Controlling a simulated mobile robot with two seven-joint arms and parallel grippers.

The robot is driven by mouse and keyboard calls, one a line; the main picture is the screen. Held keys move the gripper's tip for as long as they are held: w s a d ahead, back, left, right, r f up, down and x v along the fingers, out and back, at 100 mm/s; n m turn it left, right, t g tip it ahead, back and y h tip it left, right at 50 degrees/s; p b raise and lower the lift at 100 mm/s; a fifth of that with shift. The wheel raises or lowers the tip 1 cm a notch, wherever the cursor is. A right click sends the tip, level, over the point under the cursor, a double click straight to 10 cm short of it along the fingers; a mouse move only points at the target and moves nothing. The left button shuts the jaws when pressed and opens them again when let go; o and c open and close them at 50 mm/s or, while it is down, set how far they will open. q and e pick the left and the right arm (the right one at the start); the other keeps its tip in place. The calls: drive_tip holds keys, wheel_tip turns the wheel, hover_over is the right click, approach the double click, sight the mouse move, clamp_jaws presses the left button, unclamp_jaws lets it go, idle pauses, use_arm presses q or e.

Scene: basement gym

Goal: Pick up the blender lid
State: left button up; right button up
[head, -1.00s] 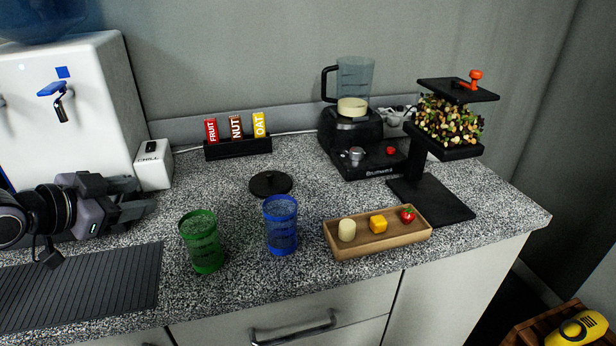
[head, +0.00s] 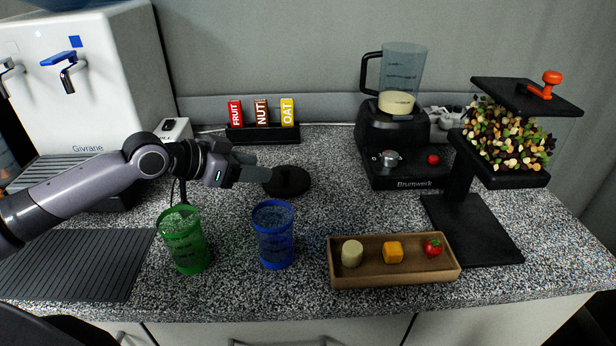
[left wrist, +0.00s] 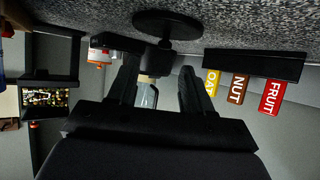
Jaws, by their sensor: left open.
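The blender lid (head: 291,183) is a flat black disc with a small knob, lying on the speckled counter behind the blue cup. It also shows upside down at the top of the left wrist view (left wrist: 168,22). My left gripper (head: 258,167) is open and empty, with its fingertips just left of the lid. In the left wrist view both fingers (left wrist: 158,72) point toward the lid's side, with nothing between them. In the head view one fingertip overlaps the lid's left edge; I cannot tell whether they touch. The blender (head: 398,110) stands at the back, its jug uncovered. My right gripper is not in view.
A blue cup (head: 273,237) and a green cup (head: 184,243) stand in front of the lid. A wooden tray (head: 394,278) holds food pieces. The black box holder (head: 262,134) is behind, and a dispenser stand (head: 470,235) is right. Counter between lid and blender is clear.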

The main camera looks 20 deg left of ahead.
sight(284, 170)
use_arm(q)
drive_tip(key=shift+a+p+x, duration=0.1)
drive_tip(key=shift+p+x, duration=0.1)
drive_tip(key=shift+x, duration=1.55)
drive_tip(key=shift+a+p+x, duration=0.15)
drive_tip(key=shift+x, duration=1.55)
drive_tip(key=shift+w, duration=0.15)
clamp_jaws()
